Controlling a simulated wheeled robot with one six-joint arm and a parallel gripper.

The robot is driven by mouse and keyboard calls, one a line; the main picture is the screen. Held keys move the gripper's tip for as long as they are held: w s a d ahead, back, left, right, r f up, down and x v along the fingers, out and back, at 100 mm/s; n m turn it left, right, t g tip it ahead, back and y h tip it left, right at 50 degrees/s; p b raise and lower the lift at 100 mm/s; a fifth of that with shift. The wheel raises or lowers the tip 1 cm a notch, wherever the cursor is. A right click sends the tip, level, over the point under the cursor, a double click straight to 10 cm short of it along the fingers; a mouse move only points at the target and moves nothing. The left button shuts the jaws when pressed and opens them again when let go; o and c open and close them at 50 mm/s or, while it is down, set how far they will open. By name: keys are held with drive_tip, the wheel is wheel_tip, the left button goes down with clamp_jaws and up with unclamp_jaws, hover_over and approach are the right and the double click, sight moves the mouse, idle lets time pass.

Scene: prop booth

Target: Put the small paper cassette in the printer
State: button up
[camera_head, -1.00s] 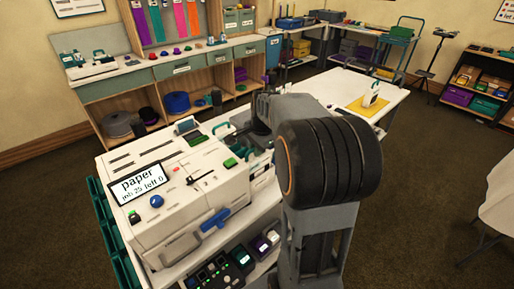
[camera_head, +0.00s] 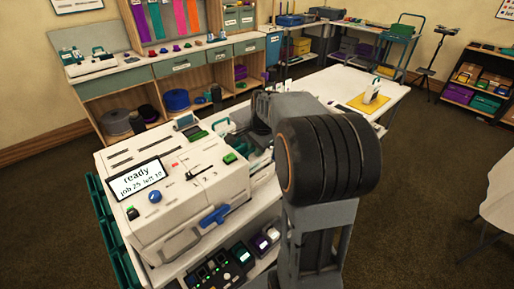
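The white printer (camera_head: 165,207) stands on the bench left of my arm. Its display (camera_head: 136,178) shows "ready" and a job line with small, hard-to-read figures. My gripper (camera_head: 258,137) is at the printer's far right side, largely hidden by my own arm, so its fingers cannot be made out. A pale part with teal edging (camera_head: 226,126) shows just left of it; I cannot tell whether this is the small paper cassette. A white piece with a green handle (camera_head: 372,92) stands upright on a yellow mat on the white table behind, apart from my gripper.
A control box with lit buttons (camera_head: 222,270) sits on a shelf below the printer. Green bins (camera_head: 112,237) line the bench's left side. Cabinets with spools stand along the back wall. The white table (camera_head: 335,84) is mostly clear. Open carpet lies at right.

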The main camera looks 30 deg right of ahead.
drive_tip(key=o, duration=0.4)
drive_tip(key=shift+c, duration=0.2)
wheel_tip(320, 180, up, 14)
drive_tip(key=s, duration=0.2)
drive_tip(key=shift+s+d+f, duration=0.25)
drive_tip(key=shift+s, duration=0.1)
idle(0.6)
drive_tip(key=s+a+f+n+t, duration=0.1)
drive_tip(key=s+a+f+n, duration=1.1)
drive_tip(key=n, duration=0.4)
drive_tip(key=shift+s+a+f, duration=0.15)
drive_tip(key=shift+s+a, duration=0.35)
drive_tip(key=shift+a, duration=0.7)
